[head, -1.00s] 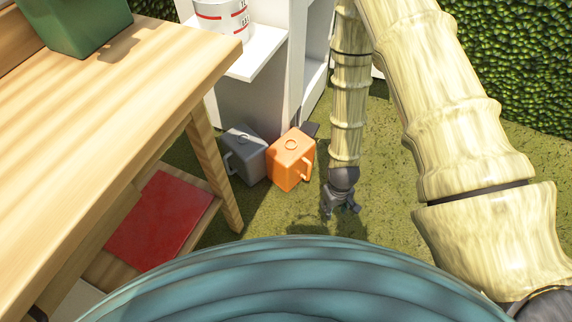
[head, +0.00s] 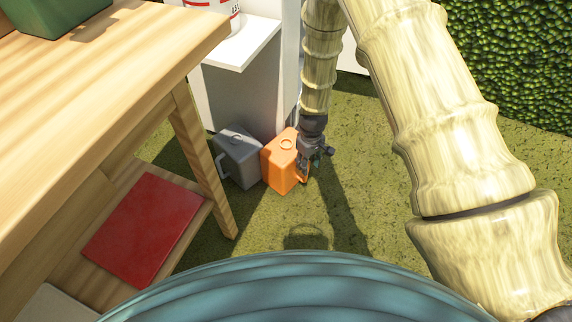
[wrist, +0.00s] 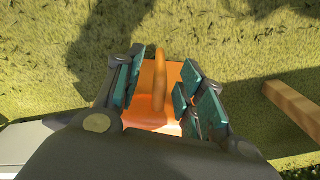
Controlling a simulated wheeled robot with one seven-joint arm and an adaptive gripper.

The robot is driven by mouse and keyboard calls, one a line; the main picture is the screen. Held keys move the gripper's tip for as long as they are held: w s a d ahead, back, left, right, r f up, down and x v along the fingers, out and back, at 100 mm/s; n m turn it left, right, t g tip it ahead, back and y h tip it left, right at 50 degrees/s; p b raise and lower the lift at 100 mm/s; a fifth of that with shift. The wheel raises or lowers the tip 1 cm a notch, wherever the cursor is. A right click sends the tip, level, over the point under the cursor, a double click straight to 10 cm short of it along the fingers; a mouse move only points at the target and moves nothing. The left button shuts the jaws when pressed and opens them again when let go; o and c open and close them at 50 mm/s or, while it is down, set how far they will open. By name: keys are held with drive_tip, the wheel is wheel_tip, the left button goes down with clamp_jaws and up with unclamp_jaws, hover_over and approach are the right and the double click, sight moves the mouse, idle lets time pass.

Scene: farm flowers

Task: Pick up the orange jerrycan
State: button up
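The orange jerrycan (head: 279,168) stands on the grass in the head view, beside a grey jerrycan (head: 239,158). Its handle is on the right side. My gripper (head: 314,163) is at that handle side and covers part of the jerrycan. In the wrist view the jerrycan's handle (wrist: 159,82) stands between the teal-padded fingers of my gripper (wrist: 158,88). The fingers are spread, with a gap on each side of the handle. The orange body shows behind it, partly hidden by the gripper.
A wooden table (head: 120,75) with a red item (head: 146,228) on its lower shelf stands at the left. A white cabinet (head: 243,95) is behind the jerrycans. A hedge (head: 515,60) lines the back right. Grass to the right is clear.

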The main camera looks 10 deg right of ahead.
drive_tip(key=shift+w+a+f+b, duration=0.1)
drive_tip(key=shift+f+b, duration=0.9)
drive_tip(key=shift+f, duration=0.4)
drive_tip(key=shift+w+a+f+b, duration=0.1)
drive_tip(key=shift+f+b, duration=0.85)
drive_tip(key=shift+f, duration=0.4)
clamp_jaws()
